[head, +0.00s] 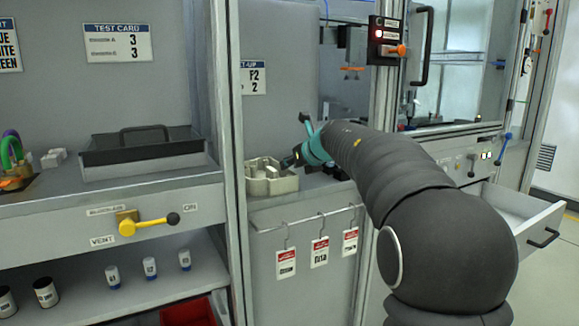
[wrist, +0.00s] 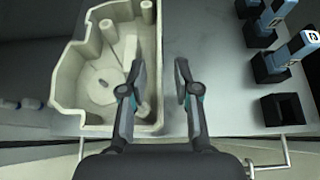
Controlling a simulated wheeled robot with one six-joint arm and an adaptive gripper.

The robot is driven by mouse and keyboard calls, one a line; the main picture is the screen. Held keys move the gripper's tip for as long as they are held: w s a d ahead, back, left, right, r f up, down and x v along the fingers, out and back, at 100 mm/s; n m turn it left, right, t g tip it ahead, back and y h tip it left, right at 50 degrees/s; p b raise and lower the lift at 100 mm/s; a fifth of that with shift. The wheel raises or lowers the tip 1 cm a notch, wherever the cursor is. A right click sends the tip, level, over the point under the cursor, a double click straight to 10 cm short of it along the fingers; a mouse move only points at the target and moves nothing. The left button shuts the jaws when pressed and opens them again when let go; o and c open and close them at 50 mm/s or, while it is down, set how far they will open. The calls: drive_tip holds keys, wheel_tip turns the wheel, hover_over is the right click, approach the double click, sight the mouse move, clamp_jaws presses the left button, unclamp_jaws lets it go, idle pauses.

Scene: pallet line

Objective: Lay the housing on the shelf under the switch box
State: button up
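The housing (head: 270,180) is a cream, open-topped casting with inner walls. It sits on the grey shelf (head: 312,183) of the middle bay, near its front left. In the wrist view the housing (wrist: 85,88) fills the left half. My gripper (head: 291,161) is at the housing's right side. In the wrist view my gripper (wrist: 158,88) has its fingers apart, the left one over the housing's interior and the right one outside its right wall. Contact cannot be told. The switch box (head: 388,40), black with a red light and orange lever, is on the post right of this bay.
Blue-and-black parts (wrist: 292,50) and a black holder (wrist: 283,109) stand right of the housing. A rail with red-and-white tags (head: 320,252) hangs below the shelf. A dark tray (head: 140,150) is on the left bench. An open drawer (head: 520,215) juts out at right.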

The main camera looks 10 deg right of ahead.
drive_tip(key=v, duration=0.9)
drive_tip(key=shift+s, duration=0.2)
drive_tip(key=shift+r, duration=0.15)
drive_tip(key=s+r+m+t, duration=0.4)
drive_tip(key=r+m, duration=0.3)
drive_tip(key=m, duration=0.2)
drive_tip(key=s+d+f+m+h, duration=0.1)
drive_tip(key=s+d+m+h, duration=0.2)
drive_tip(key=m, duration=0.4)
drive_tip(key=s+d+f+m+h, duration=0.2)
drive_tip(key=s+m+h, duration=0.2)
drive_tip(key=s+m, duration=0.25)
drive_tip(key=s+f+m+g+h, duration=0.1)
drive_tip(key=s+f+m+g, duration=0.4)
drive_tip(key=s+f+m, duration=0.8)
drive_tip(key=s+a+f+m+g+y, duration=0.2)
drive_tip(key=s+a+f, duration=0.1)
drive_tip(key=s+f, duration=0.3)
drive_tip(key=s+a+f+m+g+y, duration=0.2)
drive_tip(key=s+a+f+g, duration=0.1)
drive_tip(key=s+f, duration=0.3)
wheel_tip(320, 180, down, 2)
drive_tip(key=shift+s+a+f, duration=0.1)
drive_tip(key=shift+s+a, duration=0.25)
drive_tip(key=shift+a, duration=0.05)
